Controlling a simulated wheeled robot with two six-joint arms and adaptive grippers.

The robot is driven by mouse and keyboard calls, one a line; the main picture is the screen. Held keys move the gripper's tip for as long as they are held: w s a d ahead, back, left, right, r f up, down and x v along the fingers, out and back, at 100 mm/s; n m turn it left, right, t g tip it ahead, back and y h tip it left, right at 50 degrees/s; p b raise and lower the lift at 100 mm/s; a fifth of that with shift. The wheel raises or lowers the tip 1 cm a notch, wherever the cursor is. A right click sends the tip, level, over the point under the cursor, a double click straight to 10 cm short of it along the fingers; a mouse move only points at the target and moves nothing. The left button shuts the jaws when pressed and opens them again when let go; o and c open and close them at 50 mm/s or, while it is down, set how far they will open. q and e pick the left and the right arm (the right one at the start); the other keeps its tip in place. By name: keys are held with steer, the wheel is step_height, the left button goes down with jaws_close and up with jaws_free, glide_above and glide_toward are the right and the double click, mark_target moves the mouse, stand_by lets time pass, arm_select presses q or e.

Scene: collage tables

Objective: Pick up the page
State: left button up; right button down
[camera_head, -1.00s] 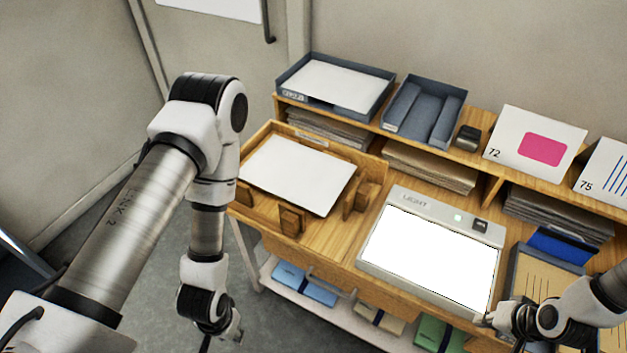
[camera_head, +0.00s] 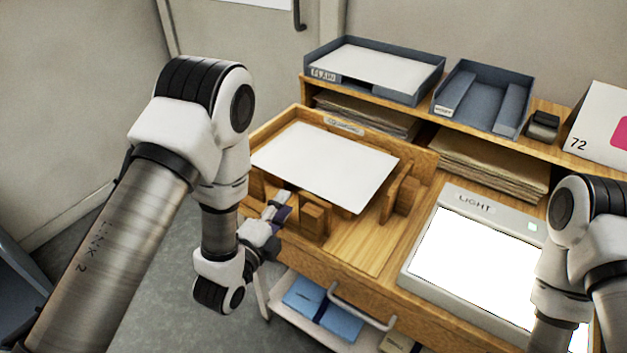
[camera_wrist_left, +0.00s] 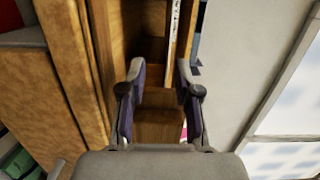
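My left gripper (camera_head: 277,207) is at the tray's front left side, beside the front wooden block (camera_head: 313,217) and just short of the page's near edge. In the left wrist view my left gripper (camera_wrist_left: 160,88) has its two fingers apart, with wood of the tray showing between them. Nothing is seen held. My right arm shows at the right edge, but its gripper is out of view.
A lit light box (camera_head: 475,263) stands right of the tray. Behind, a shelf bears a grey tray with white paper (camera_head: 374,78), an emptier grey tray (camera_head: 482,98) and a card marked 72 (camera_head: 600,130). Blue folders (camera_head: 322,308) lie on the lower shelf.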

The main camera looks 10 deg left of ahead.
mark_target(299, 181)
arm_select(q)
steer(key=shift+w+d+r+p, duration=0.35)
steer(key=shift+w+d+r, duration=0.1)
steer(key=shift+w+r, duration=0.15)
steer(key=w, duration=0.3)
steer(key=w+p, duration=0.1)
steer(key=w, duration=0.1)
steer(key=shift+w+d, duration=0.25)
steer(key=shift+d, duration=0.1)
steer(key=shift+w, duration=0.35)
steer(key=shift+f, duration=0.1)
jaws_close()
